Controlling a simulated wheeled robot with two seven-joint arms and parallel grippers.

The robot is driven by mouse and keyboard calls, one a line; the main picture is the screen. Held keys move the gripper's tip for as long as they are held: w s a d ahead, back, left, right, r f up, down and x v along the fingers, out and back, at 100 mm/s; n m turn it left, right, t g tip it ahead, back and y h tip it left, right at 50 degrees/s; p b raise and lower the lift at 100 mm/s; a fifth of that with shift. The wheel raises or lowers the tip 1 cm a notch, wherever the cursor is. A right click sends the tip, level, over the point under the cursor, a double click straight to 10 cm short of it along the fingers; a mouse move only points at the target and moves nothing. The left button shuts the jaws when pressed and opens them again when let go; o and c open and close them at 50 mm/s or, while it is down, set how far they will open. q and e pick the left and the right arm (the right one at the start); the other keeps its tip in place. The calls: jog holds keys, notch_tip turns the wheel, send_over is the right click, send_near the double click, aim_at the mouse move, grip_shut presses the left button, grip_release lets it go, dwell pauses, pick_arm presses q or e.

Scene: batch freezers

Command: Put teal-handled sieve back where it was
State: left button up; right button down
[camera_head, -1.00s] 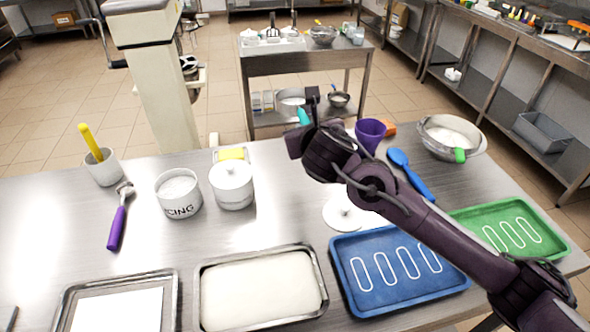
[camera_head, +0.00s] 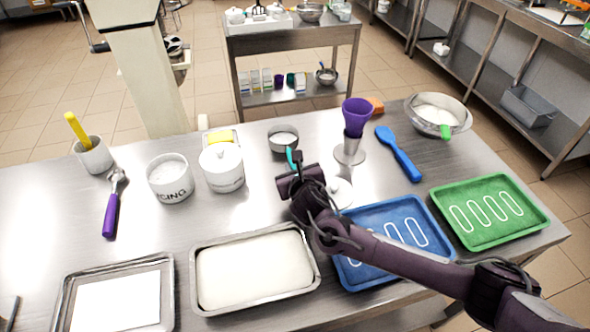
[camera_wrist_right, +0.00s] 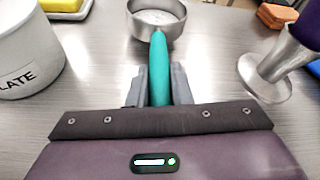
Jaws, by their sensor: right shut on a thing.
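The sieve (camera_head: 283,139) has a round grey metal bowl and a teal handle (camera_head: 291,158). In the head view its bowl is at the back middle of the steel table, right of the white lidded pot. My right gripper (camera_head: 296,172) is shut on the teal handle. In the right wrist view the handle (camera_wrist_right: 159,72) stands between the two fingers, and the bowl (camera_wrist_right: 157,18) lies beyond them with pale contents. I cannot tell whether the bowl touches the table. My left gripper is not in view.
A white lidded pot (camera_head: 222,168) and a yellow sponge (camera_head: 220,136) are left of the sieve. A purple funnel (camera_head: 357,115) in a metal stand (camera_head: 350,152) is to the right. A blue tray (camera_head: 365,268) lies under my right arm. A cream-filled pan (camera_head: 255,268) is in front.

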jog(key=shift+f, duration=0.75)
jog(key=shift+f, duration=0.2)
jog(key=c, duration=1.3)
grip_release()
jog(key=shift+r, duration=0.15)
jog(key=b+v, duration=0.1)
jog(key=v, duration=1.1)
